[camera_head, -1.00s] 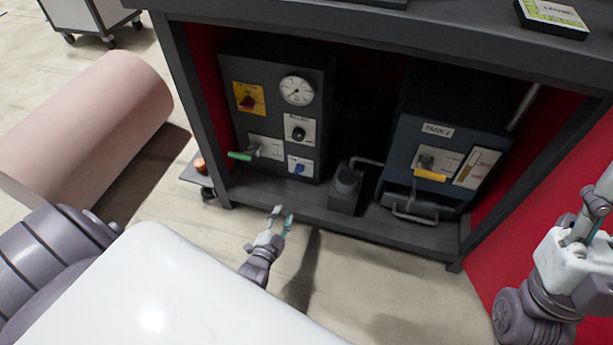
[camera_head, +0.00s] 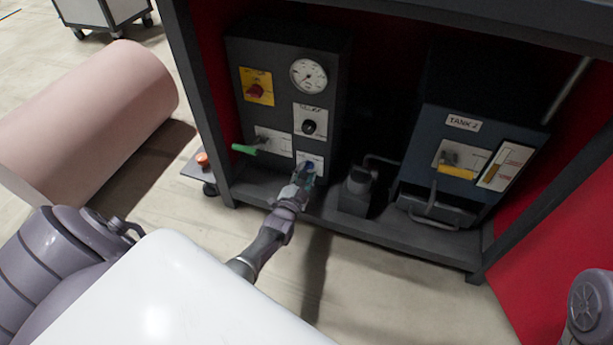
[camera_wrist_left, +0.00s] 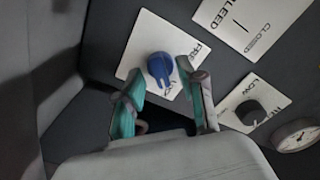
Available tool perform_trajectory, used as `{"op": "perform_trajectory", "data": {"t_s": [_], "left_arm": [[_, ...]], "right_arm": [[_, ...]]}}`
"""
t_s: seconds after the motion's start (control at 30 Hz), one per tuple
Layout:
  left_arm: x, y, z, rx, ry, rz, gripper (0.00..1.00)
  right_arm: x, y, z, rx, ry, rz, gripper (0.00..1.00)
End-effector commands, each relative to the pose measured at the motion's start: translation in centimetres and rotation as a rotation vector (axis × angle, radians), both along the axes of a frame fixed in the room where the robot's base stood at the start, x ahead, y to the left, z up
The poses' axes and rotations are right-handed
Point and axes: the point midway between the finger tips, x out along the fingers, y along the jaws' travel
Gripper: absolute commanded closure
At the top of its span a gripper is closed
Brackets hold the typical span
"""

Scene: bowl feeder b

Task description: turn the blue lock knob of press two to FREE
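The blue lock knob (camera_head: 309,166) sits on a white label plate low on the dark panel at the left of the bench bay. It also shows in the left wrist view (camera_wrist_left: 160,69), where the plate's lettering is only partly readable. My left gripper (camera_head: 304,175) is right in front of the knob and partly covers it and its plate. In the left wrist view its two teal-padded fingers (camera_wrist_left: 166,90) are apart, with the knob between and just beyond their tips. I cannot tell whether they touch it. My right gripper is out of view.
A green-handled lever (camera_head: 245,149) juts out left of the knob. Above are a black knob (camera_head: 309,127), a red knob on a yellow plate (camera_head: 256,90) and a dial gauge (camera_head: 308,75). A black pedestal (camera_head: 355,192) stands close right. The bench shelf edge runs below.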

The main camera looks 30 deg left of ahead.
Motion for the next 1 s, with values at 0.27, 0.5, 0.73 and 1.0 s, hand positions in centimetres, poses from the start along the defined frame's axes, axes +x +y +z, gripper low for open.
{"op": "perform_trajectory", "data": {"t_s": [0.27, 0.5, 0.73, 1.0], "left_arm": [[1.04, 0.27, 0.01, 0.0, 0.001, 0.001, 0.6], [1.01, 0.28, 0.04, 0.0, 0.0, 0.0, 0.74], [1.0, 0.27, 0.03, 0.0, 0.0, 0.0, 1.0], [0.99, 0.27, 0.02, -0.045, -0.011, 0.0, 1.0]], "right_arm": [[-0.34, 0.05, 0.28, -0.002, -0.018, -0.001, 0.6], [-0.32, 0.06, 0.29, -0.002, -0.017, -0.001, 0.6], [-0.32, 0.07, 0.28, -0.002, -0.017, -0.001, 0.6], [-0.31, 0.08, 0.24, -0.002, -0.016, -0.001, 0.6]]}}
